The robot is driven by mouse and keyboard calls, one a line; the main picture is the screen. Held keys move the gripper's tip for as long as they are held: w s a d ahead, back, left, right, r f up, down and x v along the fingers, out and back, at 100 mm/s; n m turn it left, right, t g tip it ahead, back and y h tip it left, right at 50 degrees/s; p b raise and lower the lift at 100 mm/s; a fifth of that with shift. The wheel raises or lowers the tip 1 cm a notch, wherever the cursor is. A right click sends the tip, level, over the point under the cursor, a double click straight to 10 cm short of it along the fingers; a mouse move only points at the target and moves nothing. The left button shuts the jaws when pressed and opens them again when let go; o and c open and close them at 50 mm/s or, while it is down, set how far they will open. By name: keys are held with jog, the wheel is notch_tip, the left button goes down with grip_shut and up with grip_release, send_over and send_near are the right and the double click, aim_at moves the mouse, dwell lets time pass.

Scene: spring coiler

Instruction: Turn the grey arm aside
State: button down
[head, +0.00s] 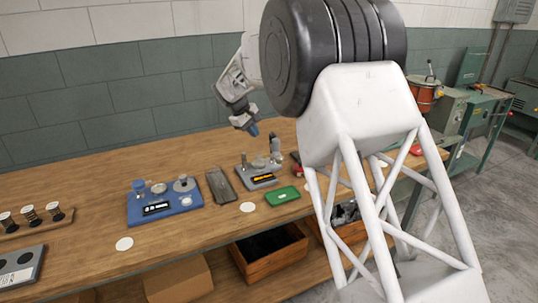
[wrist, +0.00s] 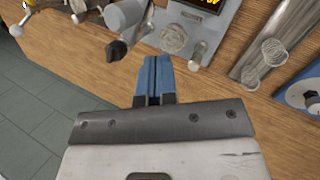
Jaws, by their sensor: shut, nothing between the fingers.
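The spring coiler (head: 262,178) is a grey unit with an orange-lettered dark panel, standing on the bench. Its grey body (wrist: 205,28) fills the top middle of the wrist view. A grey arm-like part (wrist: 128,30) with a dark knob sticks out from its left side there; I cannot tell for sure that it is the arm to turn. My gripper (head: 252,130) is shut, with blue fingers pointing down above and behind the coiler. In the wrist view my gripper (wrist: 155,62) shows empty fingertips just below the coiler's edge, close to the dark knob.
A grey tray (head: 220,186) and a blue fixture (head: 165,207) stand left of the coiler, a green tray (head: 283,195) in front. The tiled wall (head: 100,110) runs behind the bench.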

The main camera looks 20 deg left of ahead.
aim_at(276, 146)
jog(key=s+m, duration=0.1)
jog(key=m, duration=0.3)
jog(key=s+a+m+t, duration=0.1)
jog(key=s+m, duration=0.1)
jog(key=m, duration=0.3)
jog(key=s+m+t+h, duration=0.1)
jog(key=s+m, duration=0.1)
jog(key=m, duration=0.2)
jog(key=shift+s+a+m, duration=0.2)
jog(key=shift+a+m, duration=0.1)
jog(key=shift+a, duration=0.1)
jog(key=shift+w+f, duration=0.1)
jog(key=w+d+f, duration=0.4)
jog(key=d+f, duration=0.3)
jog(key=d, duration=0.1)
jog(key=shift+d+f, duration=0.2)
jog(key=shift+f, duration=0.2)
jog(key=shift+w, duration=0.1)
jog(key=shift+d, duration=0.15)
